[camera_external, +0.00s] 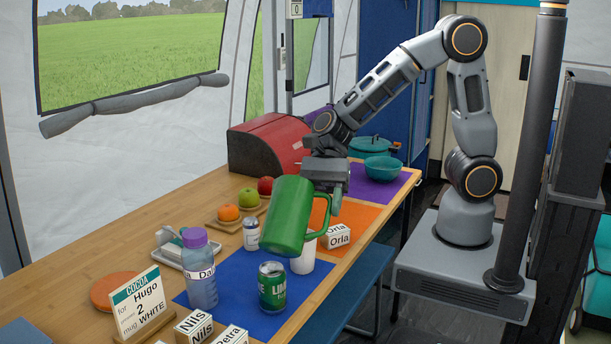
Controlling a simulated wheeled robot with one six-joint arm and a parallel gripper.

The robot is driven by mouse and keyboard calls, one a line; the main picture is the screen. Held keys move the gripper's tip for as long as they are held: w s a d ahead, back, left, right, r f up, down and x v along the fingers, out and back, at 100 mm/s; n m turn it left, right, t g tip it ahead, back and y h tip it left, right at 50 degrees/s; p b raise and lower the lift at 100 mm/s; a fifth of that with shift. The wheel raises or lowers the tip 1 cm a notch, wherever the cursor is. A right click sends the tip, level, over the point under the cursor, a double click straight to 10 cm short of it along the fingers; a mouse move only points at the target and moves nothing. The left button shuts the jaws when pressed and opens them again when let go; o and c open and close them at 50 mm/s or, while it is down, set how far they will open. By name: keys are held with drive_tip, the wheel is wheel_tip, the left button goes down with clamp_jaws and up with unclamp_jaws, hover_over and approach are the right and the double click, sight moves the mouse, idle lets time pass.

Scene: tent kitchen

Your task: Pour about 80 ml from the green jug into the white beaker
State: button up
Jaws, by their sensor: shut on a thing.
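The white beaker (303,262) stands upright near the right edge of the blue mat. The jug partly hides the beaker, including much of its top. I cannot see any liquid stream or the level in the beaker.
A green can (272,287) and a purple-capped bottle (200,268) stand close on the blue mat (237,273). A small white can (251,233) stands behind. Name blocks (336,236) and a cocoa card (139,303) are nearby. A red bread bin (266,145) stands at the back.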

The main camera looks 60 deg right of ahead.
sight(298, 218)
drive_tip(key=shift+r+h+p, duration=0.15)
drive_tip(key=shift+h+p, duration=0.45)
drive_tip(key=shift+p, duration=0.55)
drive_tip(key=h+p, duration=0.1)
drive_tip(key=p, duration=0.2)
drive_tip(key=a+h+p, duration=0.1)
drive_tip(key=p, duration=0.2)
drive_tip(key=t+h+p, duration=0.1)
drive_tip(key=p, duration=0.3)
drive_tip(key=shift+s+a+r, duration=0.2)
drive_tip(key=shift+a+r, duration=0.1)
drive_tip(key=shift+a, duration=0.05)
drive_tip(key=shift+s+a+r+t+h+p, duration=0.15)
drive_tip(key=shift+a+h+p, duration=0.35)
drive_tip(key=shift+h+p, duration=0.55)
drive_tip(key=shift+a+f+t+h+p, duration=0.1)
drive_tip(key=shift+a+t+h+p, duration=0.15)
drive_tip(key=shift+a+h+p, duration=0.75)
drive_tip(key=shift+s+d+r+t+h+p, duration=0.15)
drive_tip(key=shift+h+p, duration=0.5)
drive_tip(key=shift+p, duration=0.95)
drive_tip(key=shift+w+a+f, duration=0.15)
